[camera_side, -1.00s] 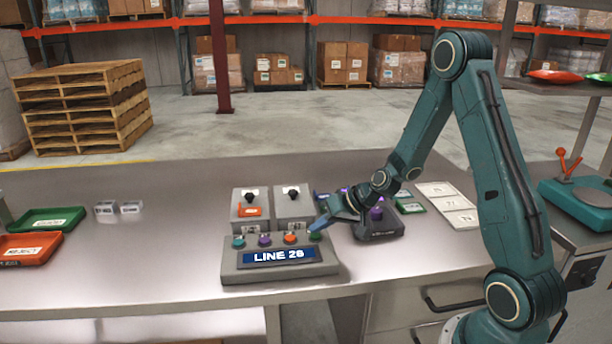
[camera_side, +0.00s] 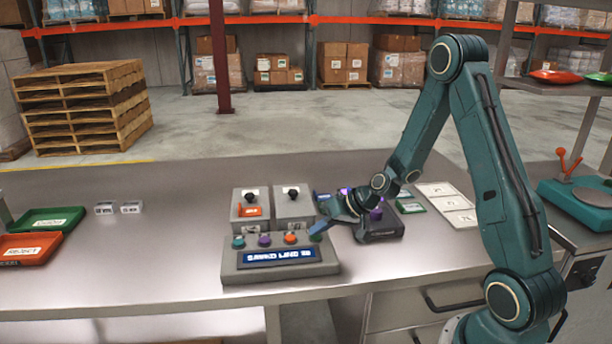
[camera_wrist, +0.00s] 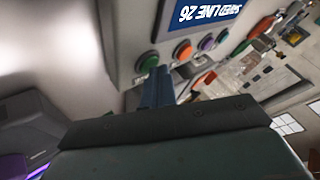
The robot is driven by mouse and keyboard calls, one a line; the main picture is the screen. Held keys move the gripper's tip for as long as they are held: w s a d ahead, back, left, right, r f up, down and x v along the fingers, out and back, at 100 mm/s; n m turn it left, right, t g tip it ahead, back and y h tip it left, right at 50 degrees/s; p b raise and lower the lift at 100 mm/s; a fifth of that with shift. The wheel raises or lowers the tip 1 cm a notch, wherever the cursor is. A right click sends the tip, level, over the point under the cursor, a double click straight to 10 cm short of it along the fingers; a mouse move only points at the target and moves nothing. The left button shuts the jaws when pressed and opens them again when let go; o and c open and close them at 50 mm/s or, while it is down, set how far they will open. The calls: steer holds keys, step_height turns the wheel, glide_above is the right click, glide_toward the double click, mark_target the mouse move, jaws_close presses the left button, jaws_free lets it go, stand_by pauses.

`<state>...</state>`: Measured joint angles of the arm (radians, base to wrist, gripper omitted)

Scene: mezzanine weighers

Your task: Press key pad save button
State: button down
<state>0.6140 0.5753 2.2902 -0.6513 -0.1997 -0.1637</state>
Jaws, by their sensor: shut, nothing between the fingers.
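The grey key pad (camera_side: 280,271) sits on the steel table; it also shows upside down in the wrist view (camera_wrist: 125,35). Its blue display (camera_side: 279,257) reads "SAVED LINE 26", also in the wrist view (camera_wrist: 208,10). Along its top are a teal button (camera_side: 238,242), a purple button (camera_side: 264,240), an orange button (camera_side: 290,238) and a green button (camera_side: 315,238). My gripper (camera_side: 320,228) is shut and empty, its tips right at the green button. In the wrist view my fingertips (camera_wrist: 157,78) lie beside the green button (camera_wrist: 147,61); I cannot tell whether they touch.
Two grey switch boxes (camera_side: 249,218) stand behind the key pad. A dark device (camera_side: 383,233) with purple parts is under my wrist. Green (camera_side: 47,220) and orange (camera_side: 28,248) trays lie far left. The table between is mostly clear.

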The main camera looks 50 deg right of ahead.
mark_target(320, 238)
stand_by(0.4)
steer(key=shift+r, duration=0.85)
steer(key=shift+r, duration=0.1)
steer(key=shift+r, duration=2.35)
steer(key=shift+a+r, duration=0.1)
